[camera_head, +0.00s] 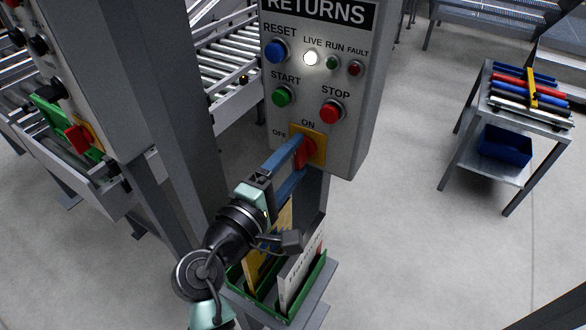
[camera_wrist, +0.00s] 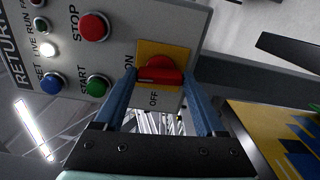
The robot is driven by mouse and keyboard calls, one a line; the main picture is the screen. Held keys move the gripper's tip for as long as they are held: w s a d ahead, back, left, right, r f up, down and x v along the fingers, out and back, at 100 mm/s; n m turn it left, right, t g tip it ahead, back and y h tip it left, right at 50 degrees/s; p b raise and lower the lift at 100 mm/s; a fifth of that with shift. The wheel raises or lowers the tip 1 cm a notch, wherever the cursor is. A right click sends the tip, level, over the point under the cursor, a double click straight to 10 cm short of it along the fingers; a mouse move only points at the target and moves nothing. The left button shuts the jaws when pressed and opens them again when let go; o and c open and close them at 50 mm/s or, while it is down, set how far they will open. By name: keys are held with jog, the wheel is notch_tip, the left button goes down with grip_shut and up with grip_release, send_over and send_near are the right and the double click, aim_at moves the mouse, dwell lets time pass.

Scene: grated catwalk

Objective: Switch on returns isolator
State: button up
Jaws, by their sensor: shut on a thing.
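The returns isolator (camera_head: 307,152) is a red rotary handle on a yellow plate, low on the grey RETURNS panel (camera_head: 362,110). ON is printed above the plate and OFF to its left. My gripper (camera_head: 302,156) has its blue fingers at the upper and lower ends of the handle, shut on it. In the wrist view, the handle (camera_wrist: 160,72) lies between the fingertips (camera_wrist: 159,76), its length running toward the ON label. The white LIVE lamp (camera_head: 311,58) looks lit. The fingers partly hide the handle and plate in the head view.
Blue RESET (camera_head: 276,51), green START (camera_head: 282,96) and red STOP (camera_head: 331,111) buttons sit above the isolator. A document holder (camera_head: 283,311) stands below. Another panel with a red handle (camera_head: 77,139) is at left. A cart (camera_head: 484,165) stands at right on open floor.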

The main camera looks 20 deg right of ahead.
jog(key=shift+m+b, duration=0.4)
jog(key=shift+m, duration=0.2)
jog(key=o, duration=1.3)
jog(key=b+v, duration=0.1)
jog(key=v, duration=1.2)
